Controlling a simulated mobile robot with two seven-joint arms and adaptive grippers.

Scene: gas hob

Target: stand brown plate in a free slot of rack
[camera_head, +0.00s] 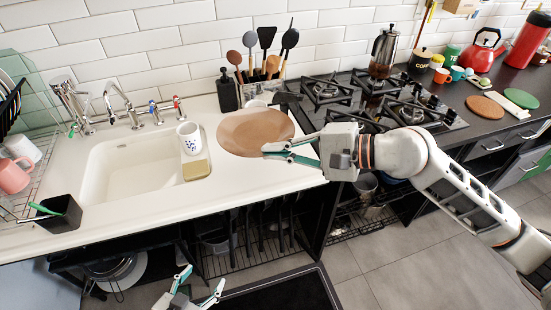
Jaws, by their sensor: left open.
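The brown plate (250,128) is a round, flat disc, lying level or nearly level at the counter right of the sink. My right gripper (266,151) reaches in from the right, with its fingertips at the plate's near right edge. I cannot tell whether its fingers are closed on the rim or whether the plate is lifted. My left gripper (197,289) is open and empty at the bottom of the view, low in front of the counter. A dark rack (11,105) with plates standing in it is partly cut off at the far left. Its free slots cannot be made out.
A sink (101,175) holds a white patterned cup (189,138) and a sponge (196,170) at its right side. A utensil pot, a dark soap bottle (227,92) and the gas hob (375,103) stand behind and right. A black caddy (60,214) and pink mug (14,176) are left.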

